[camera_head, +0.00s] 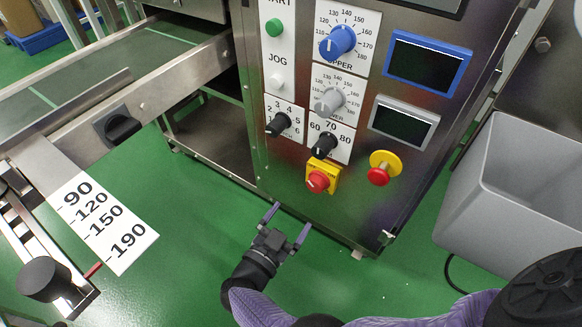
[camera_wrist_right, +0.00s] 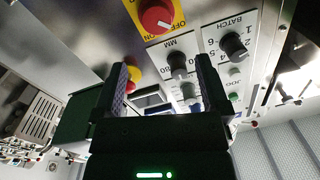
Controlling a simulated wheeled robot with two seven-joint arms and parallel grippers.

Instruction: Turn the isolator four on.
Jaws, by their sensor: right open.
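The isolator is a red rotary knob (camera_head: 318,181) on a yellow plate, low on the steel control panel. It also shows at the top of the right wrist view (camera_wrist_right: 156,16), where OFF and ON lettering is visible on the plate. My right gripper (camera_head: 288,222) is open and empty, in front of and below the isolator, apart from it. In the right wrist view its two fingers (camera_wrist_right: 163,74) are spread, with the knob above them. My left gripper is not in view.
A red button on a yellow disc (camera_head: 380,174) is right of the isolator. Black knobs (camera_head: 324,145) (camera_head: 278,124) sit just above. Blue (camera_head: 338,41) and grey (camera_head: 330,100) dials are higher. A grey bin (camera_head: 505,200) stands right; a conveyor (camera_head: 120,75) runs left. Green floor is clear below.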

